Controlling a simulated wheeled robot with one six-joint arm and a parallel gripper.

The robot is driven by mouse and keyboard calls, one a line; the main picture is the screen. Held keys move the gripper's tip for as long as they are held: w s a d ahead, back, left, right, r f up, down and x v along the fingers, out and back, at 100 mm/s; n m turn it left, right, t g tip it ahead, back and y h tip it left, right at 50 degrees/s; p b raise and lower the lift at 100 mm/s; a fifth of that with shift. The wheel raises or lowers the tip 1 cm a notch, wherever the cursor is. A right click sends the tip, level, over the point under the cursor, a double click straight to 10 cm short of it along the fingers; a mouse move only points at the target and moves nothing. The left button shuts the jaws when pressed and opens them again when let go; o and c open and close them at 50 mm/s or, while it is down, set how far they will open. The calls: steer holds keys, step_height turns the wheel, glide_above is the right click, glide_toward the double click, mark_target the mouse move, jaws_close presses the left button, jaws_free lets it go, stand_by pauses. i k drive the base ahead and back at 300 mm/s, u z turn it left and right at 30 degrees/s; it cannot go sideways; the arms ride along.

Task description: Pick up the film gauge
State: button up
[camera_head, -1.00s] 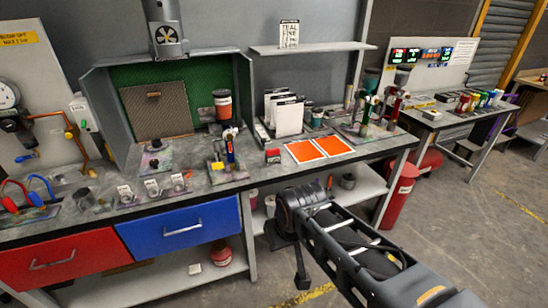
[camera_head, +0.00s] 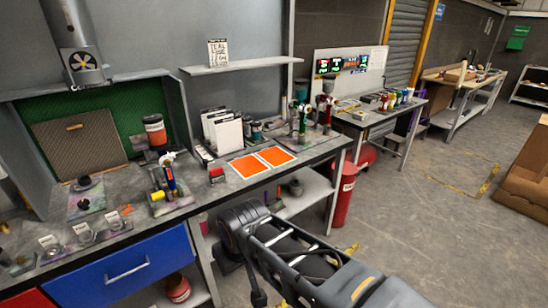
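I cannot tell for certain which thing is the film gauge. A small red and black block (camera_head: 216,175) stands on the bench, just left of the two orange panels (camera_head: 262,161), and could be it. A blue and red upright tool (camera_head: 170,178) stands on a small plate to its left. Part of my arm reaches in from the bottom right and ends in a dark joint low in front of the bench. The fingers of my gripper cannot be made out. Nothing on the bench is touched by my arm.
The workbench has a blue drawer (camera_head: 126,265) and a lower shelf (camera_head: 300,193). A red extinguisher (camera_head: 345,193) stands at its right end. A second table (camera_head: 385,115) holds small coloured bottles. A cardboard box (camera_head: 525,165) stands at far right. The floor between is clear.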

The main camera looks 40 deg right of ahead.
mark_target(217, 176)
steer(key=k, duration=0.45)
steer(key=z, duration=0.95)
steer(key=i, duration=1)
steer(key=u, duration=0.75)
steer(key=i, duration=0.45)
steer(key=u, duration=0.6)
